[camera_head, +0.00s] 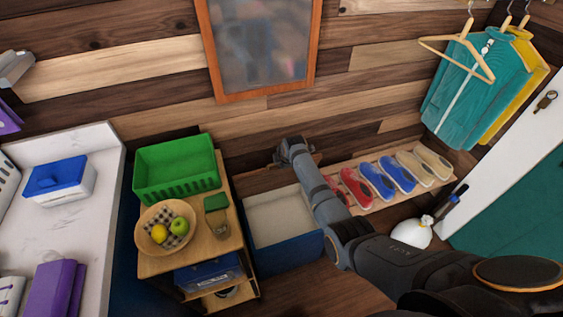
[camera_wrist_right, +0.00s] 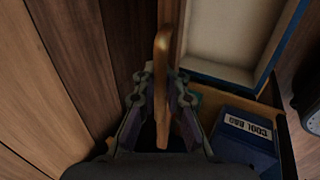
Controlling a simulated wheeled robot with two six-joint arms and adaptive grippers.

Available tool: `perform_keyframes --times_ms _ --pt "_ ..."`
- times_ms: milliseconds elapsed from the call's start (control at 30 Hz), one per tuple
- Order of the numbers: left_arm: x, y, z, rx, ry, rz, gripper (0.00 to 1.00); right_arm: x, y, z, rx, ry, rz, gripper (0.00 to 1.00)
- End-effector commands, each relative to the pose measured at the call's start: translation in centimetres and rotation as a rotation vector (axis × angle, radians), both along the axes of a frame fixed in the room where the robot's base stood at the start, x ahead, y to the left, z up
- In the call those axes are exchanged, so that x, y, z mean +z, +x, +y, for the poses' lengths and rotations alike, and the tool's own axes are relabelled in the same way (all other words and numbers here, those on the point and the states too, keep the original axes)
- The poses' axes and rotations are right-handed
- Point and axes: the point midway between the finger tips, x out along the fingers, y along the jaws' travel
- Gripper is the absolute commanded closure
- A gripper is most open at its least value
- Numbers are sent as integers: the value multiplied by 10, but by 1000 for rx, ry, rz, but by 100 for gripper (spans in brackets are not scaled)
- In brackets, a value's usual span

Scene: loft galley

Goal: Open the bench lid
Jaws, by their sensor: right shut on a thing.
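The bench (camera_head: 291,242) is a blue box with a pale, empty-looking inside. It stands open between the small shelf unit and the shoe rack. Its wooden lid (camera_head: 254,182) stands raised at the back, close to the plank wall, partly hidden by my right arm. In the right wrist view the lid (camera_wrist_right: 162,62) shows nearly edge-on, with the open bench (camera_wrist_right: 222,72) to its right. My right gripper (camera_head: 281,156) is shut on the lid's edge; its fingers (camera_wrist_right: 162,84) lie on both sides of it. My left gripper is not in view.
The shelf unit (camera_head: 165,265) holds a green basket (camera_head: 178,172) and a fruit bowl (camera_head: 147,243). A blue cool bag (camera_wrist_right: 240,150) sits inside it.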

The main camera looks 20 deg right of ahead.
Motion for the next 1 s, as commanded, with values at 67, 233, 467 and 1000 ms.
perform_keyframes --times_ms 67,233,467,1000 --pt "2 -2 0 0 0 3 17 6 4 -1 -2 -1 -11 100" --pt "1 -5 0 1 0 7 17 6 4 -1 -2 -1 -12 100" --pt "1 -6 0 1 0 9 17 6 4 -1 -2 -1 -12 88" --pt "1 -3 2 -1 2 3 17 7 -1 0 -1 1 -5 67"
